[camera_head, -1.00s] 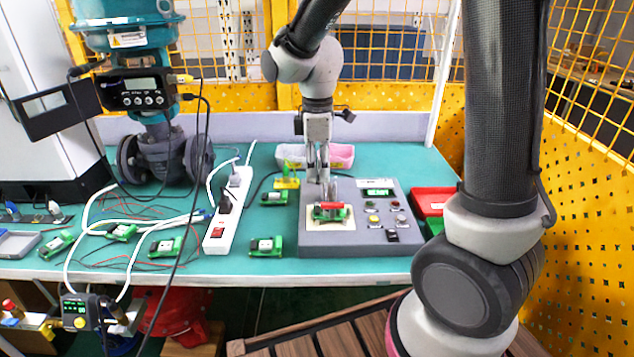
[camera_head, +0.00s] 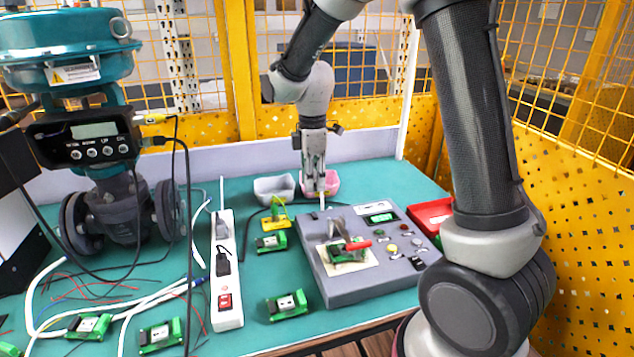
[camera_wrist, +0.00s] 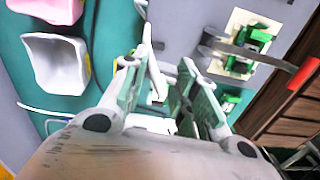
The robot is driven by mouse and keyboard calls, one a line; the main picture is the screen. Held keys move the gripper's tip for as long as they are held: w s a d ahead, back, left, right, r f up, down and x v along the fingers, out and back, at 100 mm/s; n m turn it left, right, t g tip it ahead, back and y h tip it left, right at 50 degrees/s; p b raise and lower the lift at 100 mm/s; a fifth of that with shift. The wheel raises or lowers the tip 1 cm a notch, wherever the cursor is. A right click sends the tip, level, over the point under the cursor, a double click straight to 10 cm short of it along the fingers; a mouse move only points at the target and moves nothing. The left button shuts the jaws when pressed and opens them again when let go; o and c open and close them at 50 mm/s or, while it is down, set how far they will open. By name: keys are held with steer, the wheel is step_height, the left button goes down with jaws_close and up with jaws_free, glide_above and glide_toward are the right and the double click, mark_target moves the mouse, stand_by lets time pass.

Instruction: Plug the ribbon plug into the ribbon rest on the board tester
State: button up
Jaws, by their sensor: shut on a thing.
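The grey board tester (camera_head: 372,286) stands on the teal bench. A green board (camera_head: 345,250) lies on its pale pad, under a metal clamp with a red handle (camera_head: 358,246) pointing right. My gripper (camera_head: 321,193) points down near the tester's back left corner. It is shut on a narrow pale piece (camera_head: 322,203), which looks like the ribbon plug, mostly hidden by the fingers. The wrist view shows the fingers close up, with a white strip (camera_wrist: 147,50) beyond them by the tester's edge (camera_wrist: 195,18). I cannot make out the ribbon rest or whether the plug touches it.
A yellow fixture (camera_head: 276,220), a green module (camera_head: 271,243) and a white power strip (camera_head: 226,280) lie left of the tester. A red tray (camera_head: 430,213) is to its right.

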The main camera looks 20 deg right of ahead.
mark_target(313, 214)
steer(key=shift+w+r, duration=0.15)
steer(key=shift+w, duration=0.1)
steer(key=shift+w+n, duration=0.1)
steer(key=shift+n, duration=0.2)
steer(key=shift+f, duration=3.9)
steer(key=shift+f, duration=0.7)
steer(key=shift+c, duration=0.3)
steer(key=o, duration=0.9)
steer(key=o, duration=0.3)
